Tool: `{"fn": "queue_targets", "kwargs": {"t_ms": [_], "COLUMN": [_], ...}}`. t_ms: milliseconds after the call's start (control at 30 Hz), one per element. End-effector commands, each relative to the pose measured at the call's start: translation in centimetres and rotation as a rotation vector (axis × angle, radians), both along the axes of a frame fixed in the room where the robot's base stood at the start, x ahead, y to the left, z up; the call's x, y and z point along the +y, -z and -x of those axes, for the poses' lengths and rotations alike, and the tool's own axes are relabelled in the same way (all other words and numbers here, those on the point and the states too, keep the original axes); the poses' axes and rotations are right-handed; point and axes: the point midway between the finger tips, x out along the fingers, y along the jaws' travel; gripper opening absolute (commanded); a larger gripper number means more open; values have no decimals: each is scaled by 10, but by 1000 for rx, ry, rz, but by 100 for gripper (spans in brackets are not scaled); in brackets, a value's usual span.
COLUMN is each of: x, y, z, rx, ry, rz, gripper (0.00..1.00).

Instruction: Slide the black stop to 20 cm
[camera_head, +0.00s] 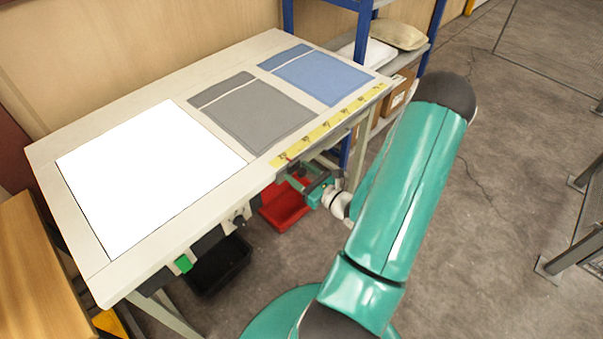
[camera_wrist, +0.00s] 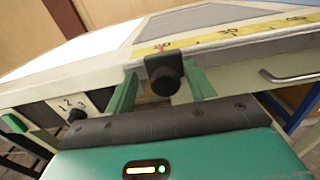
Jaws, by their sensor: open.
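The black stop (camera_wrist: 163,73) is a dark knob on the front edge of the table, below the yellow ruler strip (camera_wrist: 214,36). A thin red line above it meets the ruler at a label that looks like 20, with 30 and 40 further right. My gripper (camera_wrist: 161,88) is open, with one teal finger on each side of the stop. Gaps show between the fingers and the knob. In the head view my gripper (camera_head: 308,180) is at the table's front edge, near the left end of the ruler (camera_head: 330,125); the stop is hard to make out there.
The table (camera_head: 200,78) carries a white panel (camera_head: 150,175), a grey fabric piece (camera_head: 252,115) and a blue one (camera_head: 317,77). A green button (camera_head: 183,263) and a numbered selector (camera_wrist: 72,106) are on the front. Red (camera_head: 285,206) and black (camera_head: 220,266) bins stand below.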

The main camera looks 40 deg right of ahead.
Motion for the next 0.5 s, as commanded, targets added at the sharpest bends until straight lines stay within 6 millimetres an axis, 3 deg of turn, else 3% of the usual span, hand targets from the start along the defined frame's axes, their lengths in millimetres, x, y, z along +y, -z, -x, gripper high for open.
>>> {"fn": "queue_targets", "kwargs": {"t_ms": [333,500], "x": [2,1], "y": [0,0], "z": [1,16], "rx": [0,0], "ry": [-1,3], "rz": [0,1], "gripper": [49,49]}}
